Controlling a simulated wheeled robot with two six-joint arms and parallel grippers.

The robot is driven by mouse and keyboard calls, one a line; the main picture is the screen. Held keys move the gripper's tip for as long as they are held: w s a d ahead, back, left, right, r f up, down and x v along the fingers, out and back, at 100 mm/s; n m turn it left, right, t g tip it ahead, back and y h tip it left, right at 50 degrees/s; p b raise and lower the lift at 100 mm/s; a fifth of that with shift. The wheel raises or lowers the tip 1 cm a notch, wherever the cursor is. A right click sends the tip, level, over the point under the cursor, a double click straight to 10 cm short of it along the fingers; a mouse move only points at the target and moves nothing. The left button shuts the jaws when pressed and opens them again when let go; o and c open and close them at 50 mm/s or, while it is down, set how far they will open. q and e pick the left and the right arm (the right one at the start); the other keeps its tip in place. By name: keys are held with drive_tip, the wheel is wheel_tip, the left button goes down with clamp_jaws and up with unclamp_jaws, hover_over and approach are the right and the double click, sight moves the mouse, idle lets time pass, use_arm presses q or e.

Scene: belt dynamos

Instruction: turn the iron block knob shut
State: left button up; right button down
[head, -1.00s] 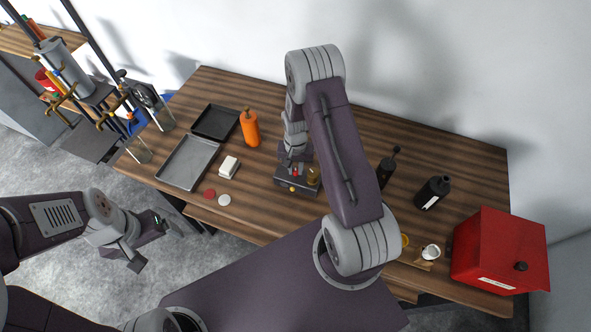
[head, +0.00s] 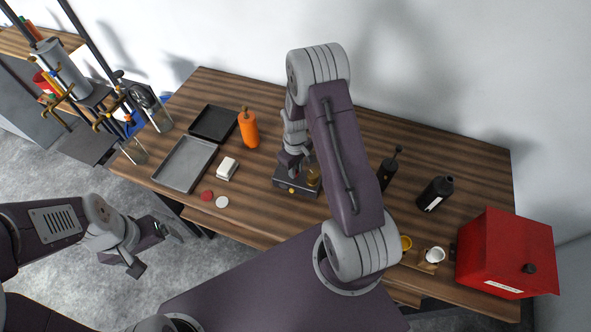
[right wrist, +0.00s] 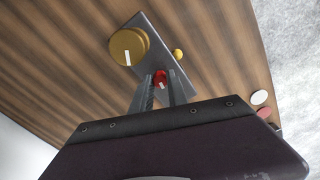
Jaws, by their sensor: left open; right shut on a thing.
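The iron block (head: 284,186) is a dark, low box near the table's front edge. In the right wrist view its grey top face (right wrist: 154,35) carries a large brass knob (right wrist: 127,45) with a white mark, a small yellow button (right wrist: 178,53) and a red knob (right wrist: 160,77) with a pale mark. My right gripper (right wrist: 162,84) has its fingers on either side of the red knob and is shut on it. In the head view the right gripper (head: 294,172) comes down on the block and mostly hides the red knob. My left gripper (head: 155,250) is open and empty, off the table's front.
An orange bottle (head: 249,131), a white block (head: 226,169), two trays (head: 184,166) and red and white discs (head: 222,202) lie left of the block. Dark bottles (head: 435,193), a white cup (head: 434,254) and a red box (head: 506,252) stand right.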

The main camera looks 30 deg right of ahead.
drive_tip(key=shift+n, duration=1)
drive_tip(key=c, duration=1.3)
unclamp_jaws()
wheel_tip(320, 180, up, 9)
drive_tip(key=b, duration=0.2)
drive_tip(key=shift+w, duration=0.1)
drive_tip(key=shift+a, duration=0.1)
